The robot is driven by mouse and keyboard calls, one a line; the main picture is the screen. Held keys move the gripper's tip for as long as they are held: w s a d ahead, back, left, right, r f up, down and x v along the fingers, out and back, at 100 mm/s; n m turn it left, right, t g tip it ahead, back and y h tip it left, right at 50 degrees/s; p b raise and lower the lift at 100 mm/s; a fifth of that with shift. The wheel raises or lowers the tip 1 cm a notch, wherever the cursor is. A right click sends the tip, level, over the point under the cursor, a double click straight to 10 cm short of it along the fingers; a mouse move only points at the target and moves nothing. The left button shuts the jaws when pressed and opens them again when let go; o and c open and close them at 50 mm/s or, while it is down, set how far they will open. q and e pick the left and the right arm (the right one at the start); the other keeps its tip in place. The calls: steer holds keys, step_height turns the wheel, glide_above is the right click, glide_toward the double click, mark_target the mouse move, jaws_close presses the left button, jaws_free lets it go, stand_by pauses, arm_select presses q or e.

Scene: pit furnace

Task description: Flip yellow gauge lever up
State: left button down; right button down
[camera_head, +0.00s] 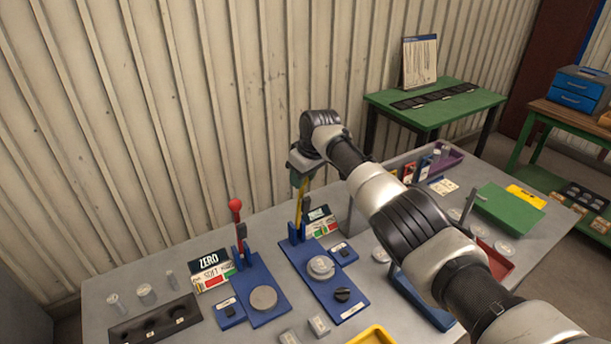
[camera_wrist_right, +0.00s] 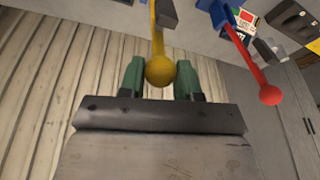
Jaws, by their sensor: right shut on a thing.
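The yellow gauge lever (camera_head: 300,203) stands near upright on its blue base (camera_head: 323,282) in the head view. Its round yellow knob (camera_wrist_right: 160,70) sits between the green fingers in the right wrist view. My right gripper (camera_head: 301,180) comes from above and is shut on the yellow lever at its top end. The gripper hides the knob in the head view. My left gripper is not in view.
A red-knobbed lever (camera_head: 236,208) stands on another blue base (camera_head: 264,296) just left, by a ZERO sign (camera_head: 208,262). The corrugated wall (camera_head: 200,110) is close behind. A green tray (camera_head: 508,210) and a yellow tray (camera_head: 372,336) lie on the grey table.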

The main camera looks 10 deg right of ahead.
steer(key=shift+w+r, duration=0.15)
steer(key=shift+r, duration=0.15)
steer(key=c, duration=1.1)
jaws_free()
steer(key=shift+c, duration=0.2)
steer(key=shift+o, duration=1.1)
steer(key=shift+w+a+f, duration=0.1)
steer(key=shift+w, duration=0.05)
steer(key=shift+o, duration=0.7)
steer(key=shift+w+f, duration=0.2)
steer(key=shift+f, duration=0.05)
steer(key=shift+s+r, duration=0.25)
steer(key=shift+r, duration=0.1)
steer(key=b+v, duration=0.2)
steer(key=v, duration=0.8)
steer(key=shift+b, duration=0.35)
steer(key=shift+w, duration=0.1)
